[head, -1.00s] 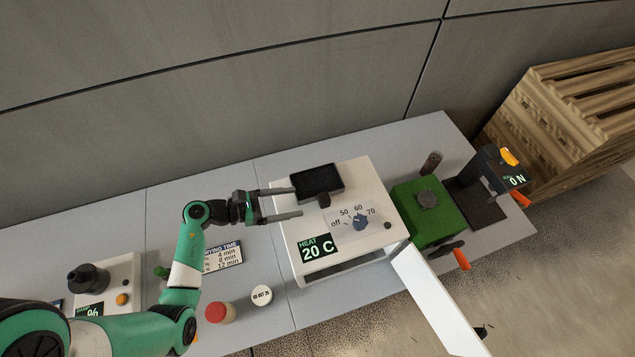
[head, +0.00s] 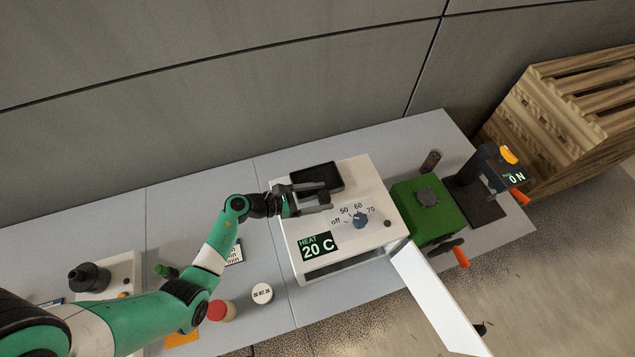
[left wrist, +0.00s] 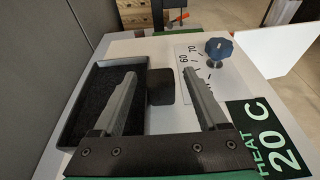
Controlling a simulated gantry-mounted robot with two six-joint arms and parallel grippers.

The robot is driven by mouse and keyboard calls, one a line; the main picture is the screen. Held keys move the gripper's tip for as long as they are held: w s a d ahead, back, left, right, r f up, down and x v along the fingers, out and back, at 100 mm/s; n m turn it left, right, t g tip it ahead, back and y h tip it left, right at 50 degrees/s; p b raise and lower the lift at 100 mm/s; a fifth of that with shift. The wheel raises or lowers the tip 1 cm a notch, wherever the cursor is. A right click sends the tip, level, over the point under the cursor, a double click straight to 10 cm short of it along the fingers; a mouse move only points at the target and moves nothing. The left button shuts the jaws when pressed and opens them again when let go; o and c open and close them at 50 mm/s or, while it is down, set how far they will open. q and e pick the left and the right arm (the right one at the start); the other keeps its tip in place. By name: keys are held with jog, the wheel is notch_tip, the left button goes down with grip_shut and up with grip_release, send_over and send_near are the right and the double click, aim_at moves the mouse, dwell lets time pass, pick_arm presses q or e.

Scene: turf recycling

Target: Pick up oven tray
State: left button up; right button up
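The oven tray (head: 312,174) is a shallow black tray with dark, grainy contents, lying on top of the white oven (head: 345,250). Its dark tab-like handle shows in the left wrist view (left wrist: 160,88). My left gripper (head: 326,194) is open over the oven top at the tray's front side. In the left wrist view, the handle is between the two fingers (left wrist: 160,76), with a gap on each side. In the head view, the gripper hides most of the handle and part of the tray's front edge. My right gripper is not in view.
A blue knob (head: 360,221) stands on the oven top near the tray. The white oven door (head: 435,295) hangs open at front right. A green machine (head: 425,215) stands right of the oven. A round labelled container (head: 262,293) and a red-topped jar (head: 217,310) stand left.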

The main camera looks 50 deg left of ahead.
pick_arm(q)
grip_shut()
dwell(0.3)
